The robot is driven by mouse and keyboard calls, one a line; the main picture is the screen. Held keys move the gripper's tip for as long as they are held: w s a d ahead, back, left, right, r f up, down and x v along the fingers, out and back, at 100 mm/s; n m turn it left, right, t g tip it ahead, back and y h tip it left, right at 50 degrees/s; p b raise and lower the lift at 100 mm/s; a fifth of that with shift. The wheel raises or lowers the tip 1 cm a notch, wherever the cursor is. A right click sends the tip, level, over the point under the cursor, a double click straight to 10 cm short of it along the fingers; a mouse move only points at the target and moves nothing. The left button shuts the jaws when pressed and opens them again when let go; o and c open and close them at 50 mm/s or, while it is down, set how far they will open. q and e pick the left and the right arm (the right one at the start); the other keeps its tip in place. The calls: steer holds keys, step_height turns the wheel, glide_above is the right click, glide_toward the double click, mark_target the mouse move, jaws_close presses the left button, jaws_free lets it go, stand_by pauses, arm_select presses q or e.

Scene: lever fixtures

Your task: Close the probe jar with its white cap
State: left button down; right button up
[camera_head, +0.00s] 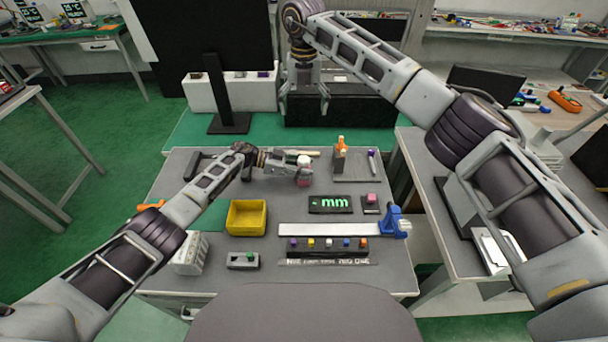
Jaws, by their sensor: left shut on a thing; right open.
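My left gripper (300,174) is low over the back middle of the grey table. It is shut on a small pinkish jar-like thing (305,182) with a white top (304,160). The fingers hide part of it. I cannot tell whether the white top is a separate cap or how it sits, nor whether the thing touches the table. My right gripper (305,104) is open and empty, pointing down behind the table's back edge, well apart from the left gripper.
A yellow bin (247,217), a black display reading "mm" (330,204), a pink-topped block (371,202), a blue clamp-like tool (394,223) and a row of coloured pieces (328,249) occupy the table. An orange-topped fixture (341,156) stands right of the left gripper.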

arm_select(q)
steer(key=c, duration=0.8)
jaws_free()
steer(key=shift+a, duration=0.15)
steer(key=v, duration=1.1)
steer(key=shift+a, duration=0.35)
steer(key=shift+r, duration=0.15)
